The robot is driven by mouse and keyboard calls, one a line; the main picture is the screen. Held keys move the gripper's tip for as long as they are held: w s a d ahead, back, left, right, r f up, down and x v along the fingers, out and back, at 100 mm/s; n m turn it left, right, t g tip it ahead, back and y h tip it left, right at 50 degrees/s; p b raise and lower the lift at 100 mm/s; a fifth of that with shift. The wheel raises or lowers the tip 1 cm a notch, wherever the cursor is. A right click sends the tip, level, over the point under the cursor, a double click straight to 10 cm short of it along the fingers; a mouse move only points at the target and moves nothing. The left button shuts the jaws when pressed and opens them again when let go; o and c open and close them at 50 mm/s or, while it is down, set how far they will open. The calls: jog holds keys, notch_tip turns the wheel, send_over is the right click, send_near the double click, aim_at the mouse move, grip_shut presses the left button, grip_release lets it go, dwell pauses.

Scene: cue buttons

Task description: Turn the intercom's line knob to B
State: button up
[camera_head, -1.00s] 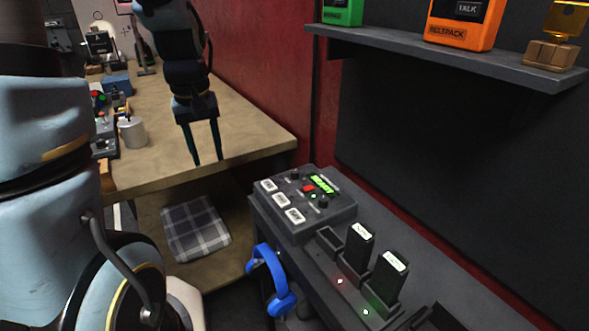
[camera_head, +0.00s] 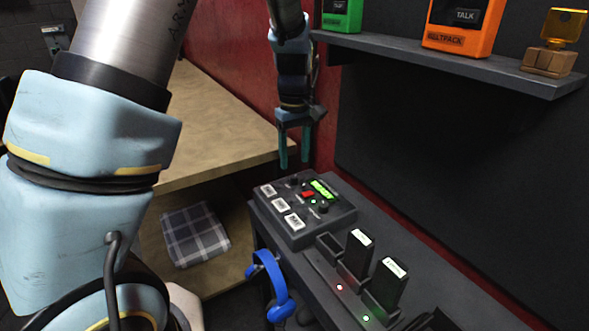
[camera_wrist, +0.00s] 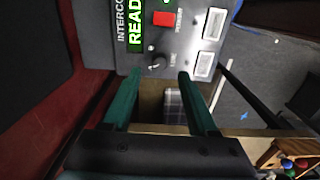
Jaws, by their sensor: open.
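The intercom (camera_head: 345,218) is a dark grey box on the shelf below the dark wall, with a lit green READY display (camera_head: 322,188). Its line knob (camera_head: 293,181) is small and black at the box's far left corner. In the wrist view the line knob (camera_wrist: 157,62) shows just beyond my fingertips, roughly centred between them. Its pointer setting is too small to read. My gripper (camera_head: 294,163) points down, open and empty, above the intercom's far edge. Its two teal fingers also show in the wrist view (camera_wrist: 159,74), apart from the knob.
A red button (camera_head: 308,194), white buttons (camera_head: 281,205) and another small knob (camera_head: 322,206) sit on the intercom. A charger with black packs (camera_head: 358,252) stands close to its right. Blue headphones (camera_head: 272,285) hang in front. An upper shelf (camera_head: 460,62) holds beltpacks.

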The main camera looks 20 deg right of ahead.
aim_at(294, 177)
jog(key=shift+f+p, duration=0.45)
jog(key=shift+f, duration=2.1)
grip_shut()
